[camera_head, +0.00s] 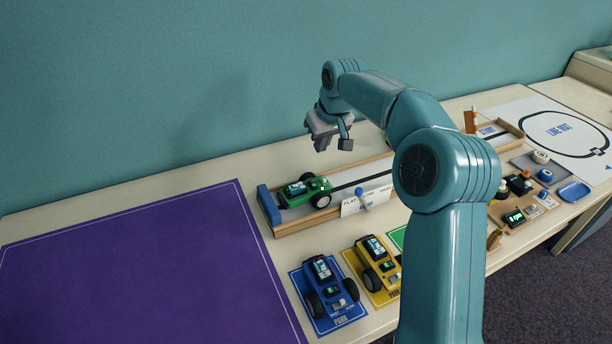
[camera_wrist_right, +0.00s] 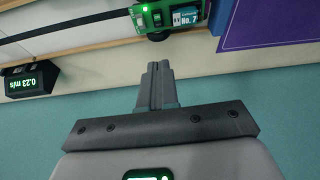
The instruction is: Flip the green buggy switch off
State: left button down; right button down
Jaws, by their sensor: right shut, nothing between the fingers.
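The green buggy (camera_head: 304,191) sits on the grey test track (camera_head: 345,189), near the track's blue end block (camera_head: 268,204). My right gripper (camera_head: 322,140) is shut and empty, in the air above and behind the buggy, apart from it. In the right wrist view its closed fingers (camera_wrist_right: 158,70) show in the middle, and the green buggy (camera_wrist_right: 170,15) is partly cut off at the top edge, with a "No. 7" label. I cannot make out the position of its switch. My left gripper is not in view.
A blue buggy (camera_head: 325,287) and a yellow buggy (camera_head: 377,262) stand on coloured parking cards in front of the track. A purple mat (camera_head: 140,270) lies at left. A speed display (camera_wrist_right: 30,80) reads 0.23 m/s. The teal wall (camera_head: 150,90) is close behind.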

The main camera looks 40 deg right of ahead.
aim_at(311, 181)
jog(key=x, duration=0.9)
jog(key=s+x, duration=0.1)
jog(key=x, duration=0.3)
jog(key=shift+w+f, duration=0.15)
jog(key=shift+f, duration=0.25)
jog(key=shift+f, duration=0.2)
